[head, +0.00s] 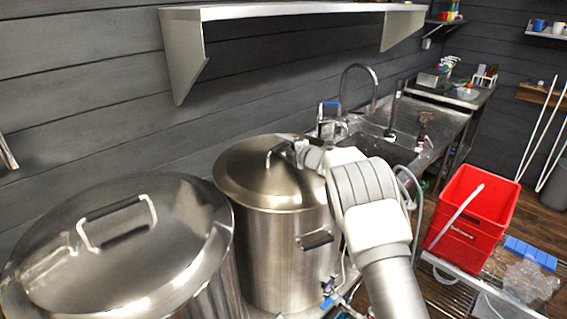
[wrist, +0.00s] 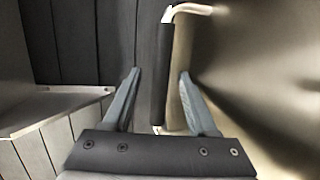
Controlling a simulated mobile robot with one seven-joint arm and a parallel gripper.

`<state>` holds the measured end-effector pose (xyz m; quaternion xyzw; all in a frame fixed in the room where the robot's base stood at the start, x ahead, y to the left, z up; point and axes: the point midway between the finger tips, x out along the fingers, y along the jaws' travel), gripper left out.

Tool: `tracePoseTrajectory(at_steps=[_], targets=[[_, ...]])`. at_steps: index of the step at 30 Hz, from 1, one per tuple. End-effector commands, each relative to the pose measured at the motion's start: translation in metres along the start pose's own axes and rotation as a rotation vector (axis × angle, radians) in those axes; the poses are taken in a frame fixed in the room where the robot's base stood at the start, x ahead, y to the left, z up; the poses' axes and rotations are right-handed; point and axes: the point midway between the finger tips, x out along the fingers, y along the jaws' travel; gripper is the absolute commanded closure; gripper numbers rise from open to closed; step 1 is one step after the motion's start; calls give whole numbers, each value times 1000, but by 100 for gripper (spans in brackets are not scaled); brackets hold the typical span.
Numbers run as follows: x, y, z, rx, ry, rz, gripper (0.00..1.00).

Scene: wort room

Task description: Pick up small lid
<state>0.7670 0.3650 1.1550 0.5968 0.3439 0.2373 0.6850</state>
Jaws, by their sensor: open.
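The small lid (head: 245,172) is a shiny steel disc on top of the smaller steel pot (head: 275,255) in the middle of the head view. Its bar handle (head: 279,151) stands up near my gripper (head: 290,144). In the wrist view, the lid's black grip (wrist: 161,72) on a pale metal bracket lies between the two fingers of my gripper (wrist: 160,88). The fingers are open, one on each side of the handle, with a gap on both sides. The lid's surface (wrist: 250,60) fills the right of the wrist view. My arm hides the lid's right edge in the head view.
A larger lidded pot (head: 125,240) with its own handle stands at the front left. A steel shelf (head: 290,12) hangs on the wall above. A sink with taps (head: 385,140) lies behind, and a red crate (head: 470,215) stands at the right.

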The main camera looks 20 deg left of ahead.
Motion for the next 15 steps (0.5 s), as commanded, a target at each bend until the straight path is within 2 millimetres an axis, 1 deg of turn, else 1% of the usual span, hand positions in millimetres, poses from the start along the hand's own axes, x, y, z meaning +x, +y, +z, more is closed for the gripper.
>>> tracePoseTrajectory(at_steps=[9, 11, 15], targets=[[3, 0, 0, 0, 0, 0, 42], [3, 0, 0, 0, 0, 0, 51], [3, 0, 0, 0, 0, 0, 76]])
